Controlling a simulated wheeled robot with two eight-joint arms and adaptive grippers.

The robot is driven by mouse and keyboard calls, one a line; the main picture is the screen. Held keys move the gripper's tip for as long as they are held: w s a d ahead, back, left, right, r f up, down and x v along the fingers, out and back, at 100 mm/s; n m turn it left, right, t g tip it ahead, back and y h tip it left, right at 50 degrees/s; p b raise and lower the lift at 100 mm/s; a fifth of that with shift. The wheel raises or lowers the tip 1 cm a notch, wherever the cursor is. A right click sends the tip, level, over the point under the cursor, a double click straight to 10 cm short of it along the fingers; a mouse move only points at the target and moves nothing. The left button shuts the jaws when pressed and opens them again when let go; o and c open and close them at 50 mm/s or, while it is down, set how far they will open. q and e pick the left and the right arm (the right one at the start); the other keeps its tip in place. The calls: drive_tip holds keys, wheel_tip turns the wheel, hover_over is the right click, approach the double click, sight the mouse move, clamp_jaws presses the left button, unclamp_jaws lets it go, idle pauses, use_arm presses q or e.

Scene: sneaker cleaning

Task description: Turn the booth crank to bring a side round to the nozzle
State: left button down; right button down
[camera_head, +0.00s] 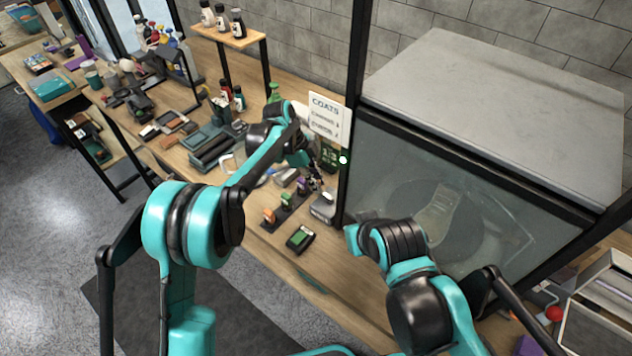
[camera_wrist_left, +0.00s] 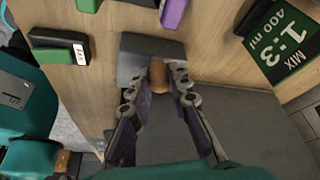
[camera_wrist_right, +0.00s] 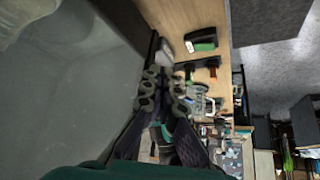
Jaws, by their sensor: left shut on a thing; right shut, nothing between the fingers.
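The booth has a grey top (camera_head: 500,100) and a glass front (camera_head: 395,205) on the right in the head view. A sneaker (camera_head: 440,212) shows dimly behind the glass. My left gripper (camera_head: 315,180) is at the booth's left end. In the left wrist view my left gripper (camera_wrist_left: 160,84) is shut on a brown knob (camera_wrist_left: 159,72), in front of a grey block (camera_wrist_left: 135,55). I cannot tell how the knob joins the booth. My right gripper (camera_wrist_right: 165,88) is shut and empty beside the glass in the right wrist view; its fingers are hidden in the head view.
A rack with colored brushes (camera_head: 285,207), a green-topped brush (camera_head: 300,238) and a grey item (camera_head: 323,207) lie near the left gripper. A COATS sign (camera_head: 329,117) and a green MIX sign (camera_wrist_left: 280,38) stand close by. The bench front is partly clear.

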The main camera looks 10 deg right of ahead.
idle(0.4)
use_arm(q)
drive_tip(key=c, duration=1.7)
unclamp_jaws()
drive_tip(key=shift+d, duration=0.1)
drive_tip(key=v, duration=1.2)
drive_tip(key=shift+w, duration=0.1)
